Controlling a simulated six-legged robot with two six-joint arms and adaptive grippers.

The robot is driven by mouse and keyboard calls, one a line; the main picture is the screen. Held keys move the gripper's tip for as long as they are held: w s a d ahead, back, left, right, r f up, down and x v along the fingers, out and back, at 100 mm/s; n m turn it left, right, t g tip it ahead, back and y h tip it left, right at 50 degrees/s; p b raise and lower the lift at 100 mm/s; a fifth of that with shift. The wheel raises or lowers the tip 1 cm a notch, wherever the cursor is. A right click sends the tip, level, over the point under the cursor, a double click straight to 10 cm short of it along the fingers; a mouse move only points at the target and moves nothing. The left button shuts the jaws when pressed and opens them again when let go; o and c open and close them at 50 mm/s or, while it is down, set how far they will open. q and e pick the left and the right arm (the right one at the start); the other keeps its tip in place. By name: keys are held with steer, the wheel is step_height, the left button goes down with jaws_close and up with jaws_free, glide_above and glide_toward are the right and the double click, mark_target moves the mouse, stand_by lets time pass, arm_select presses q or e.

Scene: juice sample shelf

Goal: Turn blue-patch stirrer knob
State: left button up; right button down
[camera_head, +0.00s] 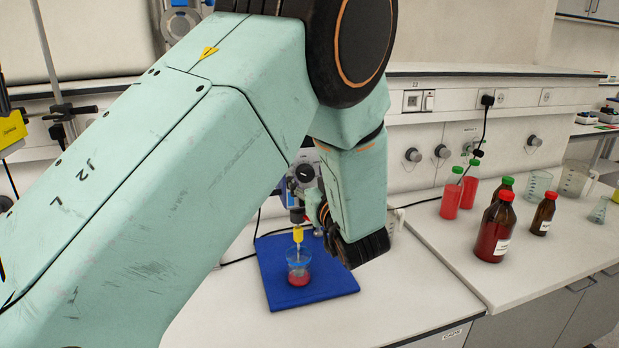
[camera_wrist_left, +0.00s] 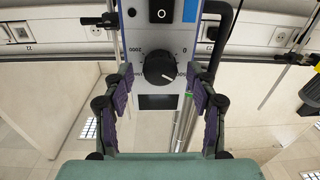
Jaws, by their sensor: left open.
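The stirrer (camera_wrist_left: 165,18) is a grey box with blue side edges, shown upside down in the left wrist view. Its round black knob (camera_wrist_left: 160,68) with a white pointer line sits on a numbered dial. My left gripper (camera_wrist_left: 159,82) is open, with one purple-padded finger on each side of the knob. I cannot tell whether either pad touches it. My right gripper is not in view.
Under the stirrer, a beaker (camera_head: 298,266) with red liquid stands on a blue mat (camera_head: 335,284). Red bottles (camera_head: 451,196), brown bottles (camera_head: 496,226) and glassware stand on the right bench. Another yellow-marked device (camera_head: 12,130) is at the far left. The bench front is clear.

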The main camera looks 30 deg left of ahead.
arm_select(q)
steer(key=shift+r, duration=0.1)
step_height(320, 180, up, 10)
stand_by(0.4)
stand_by(0.5)
steer(key=shift+s+d, duration=0.1)
